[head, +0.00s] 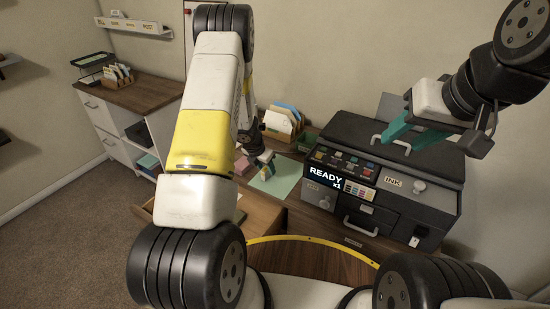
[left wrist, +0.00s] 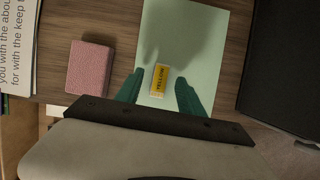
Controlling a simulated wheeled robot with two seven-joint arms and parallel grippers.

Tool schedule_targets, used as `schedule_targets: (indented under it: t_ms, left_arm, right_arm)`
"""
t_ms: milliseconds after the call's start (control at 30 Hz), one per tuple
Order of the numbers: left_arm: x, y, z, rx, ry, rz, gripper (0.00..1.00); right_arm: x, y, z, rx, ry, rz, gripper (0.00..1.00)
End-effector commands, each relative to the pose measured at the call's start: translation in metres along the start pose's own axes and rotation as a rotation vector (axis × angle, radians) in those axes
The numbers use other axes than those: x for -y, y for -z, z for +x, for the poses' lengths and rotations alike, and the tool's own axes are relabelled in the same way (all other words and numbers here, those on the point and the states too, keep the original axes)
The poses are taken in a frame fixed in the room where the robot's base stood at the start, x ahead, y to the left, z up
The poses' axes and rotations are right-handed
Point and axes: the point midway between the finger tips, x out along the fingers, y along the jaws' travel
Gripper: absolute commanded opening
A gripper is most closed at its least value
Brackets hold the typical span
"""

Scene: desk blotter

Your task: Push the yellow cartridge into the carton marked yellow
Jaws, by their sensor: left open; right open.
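The yellow cartridge (left wrist: 160,80), with a dark label reading YELLOW, lies on the pale green blotter (left wrist: 215,30) in the left wrist view. My left gripper (left wrist: 159,88) is open above it, with one teal finger on each side of the cartridge; I cannot tell whether they touch it. In the head view my left gripper (head: 262,160) is over the green blotter (head: 284,178), partly hidden by my arm. My right gripper (head: 394,146) is open and empty above the printer. I cannot make out a carton marked yellow in either view.
A dark printer (head: 400,215) showing READY x1 and an INK label fills the desk's right side. A pink block (left wrist: 90,68) lies left of the blotter. A card holder (head: 280,122) stands behind. A wooden drawer (head: 143,212) appears open at left.

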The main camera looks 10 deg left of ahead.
Motion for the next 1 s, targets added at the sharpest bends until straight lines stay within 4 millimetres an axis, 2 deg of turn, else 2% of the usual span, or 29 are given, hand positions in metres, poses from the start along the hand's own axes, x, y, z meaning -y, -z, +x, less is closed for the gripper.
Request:
schedule_targets:
  t_ms: [133,400,600,633,1000]
  left_arm:
    - [-0.0004,-0.0004,0.0157,0.000,0.000,0.000,0.45]
    - [-0.0005,-0.0010,0.0172,0.002,0.000,0.001,0.43]
    - [-0.0004,-0.0009,0.0171,0.001,0.000,0.001,0.04]
    - [-0.0004,-0.0009,0.0170,0.001,0.000,0.001,0.00]
    - [-0.0004,-0.0015,0.0159,0.002,0.000,0.002,0.00]
  right_arm:
    - [0.0000,0.0000,0.0000,0.000,0.000,0.000,0.44]
    - [0.0000,0.0000,0.0000,0.000,0.000,0.000,0.44]
    - [0.0000,0.0000,0.0000,0.000,0.000,0.000,0.44]
    - [0.0000,0.0000,0.0000,0.000,0.000,0.000,0.44]
    - [0.0000,0.0000,0.0000,0.000,0.000,0.000,0.44]
